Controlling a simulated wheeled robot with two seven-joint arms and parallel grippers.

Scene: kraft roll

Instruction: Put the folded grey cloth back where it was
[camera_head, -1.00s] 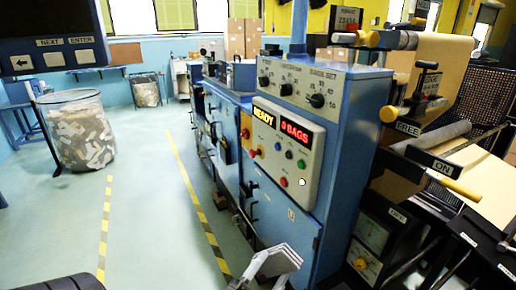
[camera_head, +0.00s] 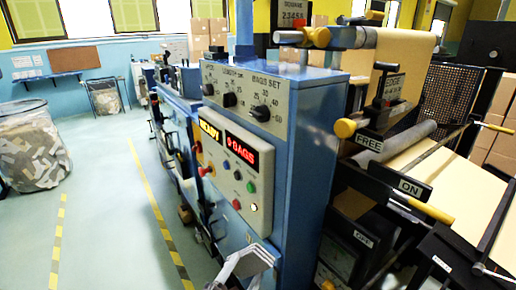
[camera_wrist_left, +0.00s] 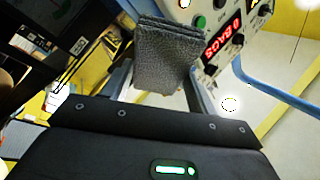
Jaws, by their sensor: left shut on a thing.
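The folded grey cloth (camera_wrist_left: 165,58) shows in the left wrist view as a dark, textured, layered pad between the two fingers of my left gripper (camera_wrist_left: 160,80). The gripper is shut on it, and the cloth sticks out past the fingers. In the head view my left gripper (camera_head: 247,264) is at the bottom edge, in front of the lower part of the blue machine; I cannot clearly make out the cloth there. My right gripper is not in view.
The blue machine (camera_head: 305,130) with its control panel (camera_head: 235,170) stands close ahead. The paper roller (camera_head: 400,140) and levers are at right. A scrap bin (camera_head: 32,150) stands at left. The floor (camera_head: 105,190) between bin and machine is clear.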

